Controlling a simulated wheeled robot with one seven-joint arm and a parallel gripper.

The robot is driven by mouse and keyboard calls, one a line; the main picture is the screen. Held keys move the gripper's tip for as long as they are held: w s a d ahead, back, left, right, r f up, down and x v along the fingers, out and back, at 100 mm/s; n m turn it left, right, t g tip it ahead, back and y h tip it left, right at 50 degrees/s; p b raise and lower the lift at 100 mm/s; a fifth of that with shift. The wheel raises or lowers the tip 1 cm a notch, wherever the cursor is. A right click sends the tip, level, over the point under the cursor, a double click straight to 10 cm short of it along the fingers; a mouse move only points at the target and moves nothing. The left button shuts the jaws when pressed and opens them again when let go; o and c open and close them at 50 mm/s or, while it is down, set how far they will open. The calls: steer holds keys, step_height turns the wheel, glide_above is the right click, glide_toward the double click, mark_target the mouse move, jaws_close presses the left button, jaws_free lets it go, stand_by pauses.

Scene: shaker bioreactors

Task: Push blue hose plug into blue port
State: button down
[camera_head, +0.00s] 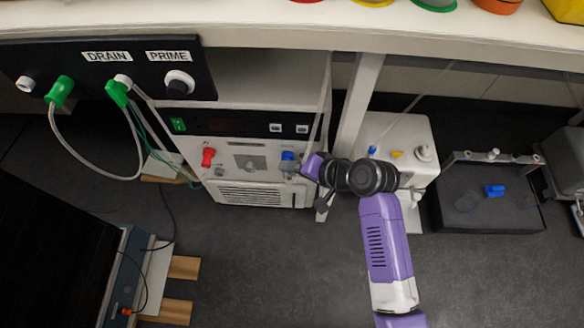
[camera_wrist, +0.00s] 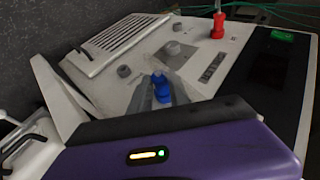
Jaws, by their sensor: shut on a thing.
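The blue hose plug (camera_wrist: 161,90) is between the two grey fingers of my gripper (camera_wrist: 159,74) in the wrist view, close to the white front panel of a machine (camera_wrist: 146,40). In the head view the blue plug (camera_head: 288,156) is at the right part of that panel, with my purple and black wrist just right of it. My gripper (camera_head: 290,166) is shut on the plug. The blue port is not distinct; the plug and fingers cover that spot. I cannot tell how deep the plug sits.
A red plug (camera_head: 208,157) stands in the panel's left part; it also shows in the wrist view (camera_wrist: 218,26). Green plugs with hoses (camera_head: 60,92) hang at the upper left. A white device (camera_head: 398,137) stands right of my wrist. A shelf (camera_head: 240,25) runs above.

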steer(key=c, duration=1.1)
jaws_free()
steer(key=shift+c, duration=0.2)
steer(key=p+v, duration=0.3)
steer(key=v, duration=0.5)
steer(key=shift+a, duration=0.1)
